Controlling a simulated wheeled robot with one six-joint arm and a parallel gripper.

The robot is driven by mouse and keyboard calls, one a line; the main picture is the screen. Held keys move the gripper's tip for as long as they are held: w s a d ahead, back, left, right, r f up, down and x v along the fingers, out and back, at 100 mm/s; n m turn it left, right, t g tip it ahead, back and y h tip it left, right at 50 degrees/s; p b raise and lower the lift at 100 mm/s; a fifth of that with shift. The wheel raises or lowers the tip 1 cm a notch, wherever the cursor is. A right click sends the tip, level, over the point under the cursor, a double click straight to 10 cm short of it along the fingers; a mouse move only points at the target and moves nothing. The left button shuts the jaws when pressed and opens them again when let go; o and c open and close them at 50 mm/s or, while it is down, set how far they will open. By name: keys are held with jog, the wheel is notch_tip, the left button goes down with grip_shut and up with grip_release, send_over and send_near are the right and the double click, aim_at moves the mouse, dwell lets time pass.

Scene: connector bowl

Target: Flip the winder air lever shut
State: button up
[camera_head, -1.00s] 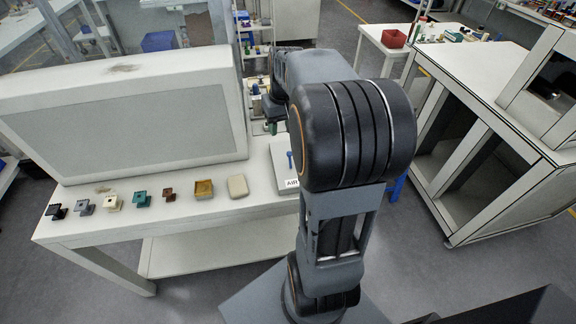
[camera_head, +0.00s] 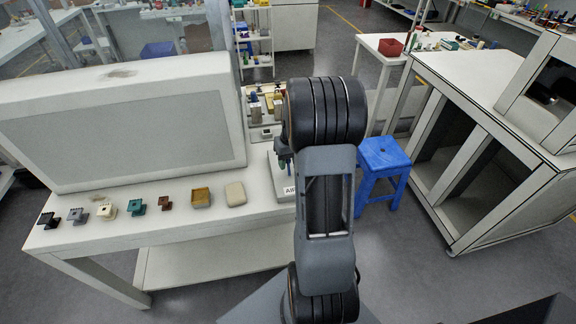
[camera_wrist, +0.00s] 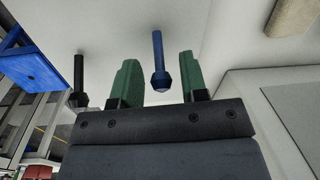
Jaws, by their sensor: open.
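The air lever is a dark blue rod with a knobbed end (camera_wrist: 158,58). In the wrist view it stands out from a pale panel (camera_wrist: 215,45). My gripper (camera_wrist: 157,74) is open, with one green finger on each side of the lever and a visible gap to both. A second, darker lever (camera_wrist: 79,75) is left of the fingers in that view. In the head view, the white block with the AIR label (camera_head: 289,190) stands at the table's right end, with my gripper (camera_head: 284,158) over it. My arm hides much of the block, and the lever is unclear there.
A large grey-white panel (camera_head: 130,130) stands on the table left of the block. Several small coloured connectors and a beige pad (camera_head: 235,194) line the table's front. A blue stool (camera_head: 383,155) stands right of my arm. Fixtures (camera_head: 265,105) stand behind the block.

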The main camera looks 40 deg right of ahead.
jog(key=shift+a+f, duration=0.1)
jog(key=shift+f, duration=0.8)
jog(key=shift+c, duration=0.2)
grip_shut()
